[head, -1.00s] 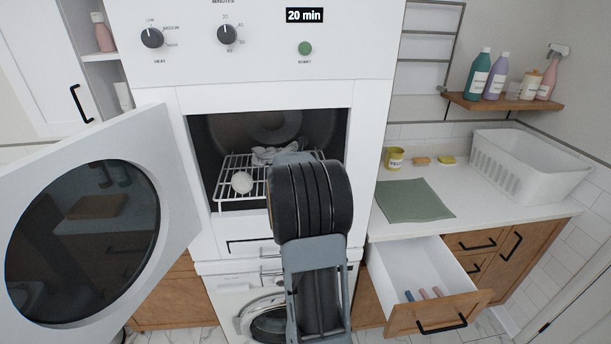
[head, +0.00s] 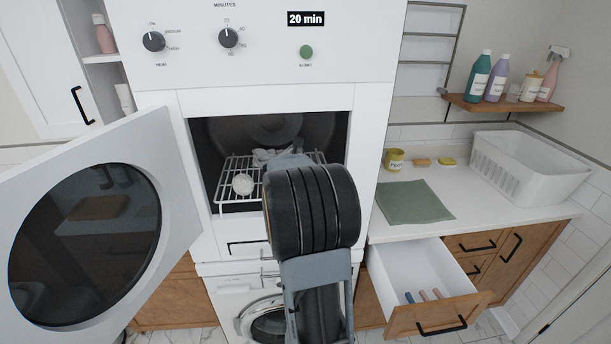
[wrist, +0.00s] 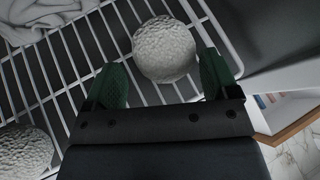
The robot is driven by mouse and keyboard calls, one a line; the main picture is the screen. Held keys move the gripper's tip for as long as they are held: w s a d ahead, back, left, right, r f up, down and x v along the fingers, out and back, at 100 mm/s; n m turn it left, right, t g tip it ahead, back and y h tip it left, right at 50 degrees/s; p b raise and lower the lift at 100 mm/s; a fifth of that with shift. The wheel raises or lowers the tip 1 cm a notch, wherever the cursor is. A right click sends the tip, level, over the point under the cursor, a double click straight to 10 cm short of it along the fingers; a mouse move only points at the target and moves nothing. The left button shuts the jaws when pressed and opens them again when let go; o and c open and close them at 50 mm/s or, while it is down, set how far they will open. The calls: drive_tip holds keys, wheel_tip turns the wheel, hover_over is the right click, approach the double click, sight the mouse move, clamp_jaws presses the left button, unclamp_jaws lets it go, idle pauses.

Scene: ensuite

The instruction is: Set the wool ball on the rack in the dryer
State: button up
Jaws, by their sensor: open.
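A white wool ball (wrist: 165,48) sits on the wire rack (wrist: 62,62) in the wrist view, just ahead of and partly between my fingertips. My gripper (wrist: 163,78) is open, its two green fingers apart on either side of the ball's near part. I cannot tell whether either finger touches it. In the head view my arm hides my fingertips and the first ball.
A crumpled grey cloth (wrist: 40,18) lies on the rack. The open door stands left of the dryer opening. An open drawer (head: 420,268) juts out at the lower right. The counter holds a green cloth (head: 414,202) and a white basket (head: 530,165).

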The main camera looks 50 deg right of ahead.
drive_tip(key=v, duration=0.8)
drive_tip(key=s+a+f+m+y, duration=0.1)
drive_tip(key=s+a+m+y, duration=0.2)
drive_tip(key=a+m, duration=0.5)
drive_tip(key=s+a+f+m+y, duration=0.1)
drive_tip(key=s+a+m+y, duration=0.3)
drive_tip(key=a+m, duration=0.4)
drive_tip(key=s+a+f+m+y, duration=0.1)
drive_tip(key=s+a+m+y, duration=0.3)
drive_tip(key=a+m, duration=0.4)
drive_tip(key=s+a, duration=0.1)
drive_tip(key=a, duration=0.4)
drive_tip(key=shift+s+a+f+m, duration=0.25)
drive_tip(key=shift+s+a+m, duration=0.15)
drive_tip(key=shift+c, duration=0.4)
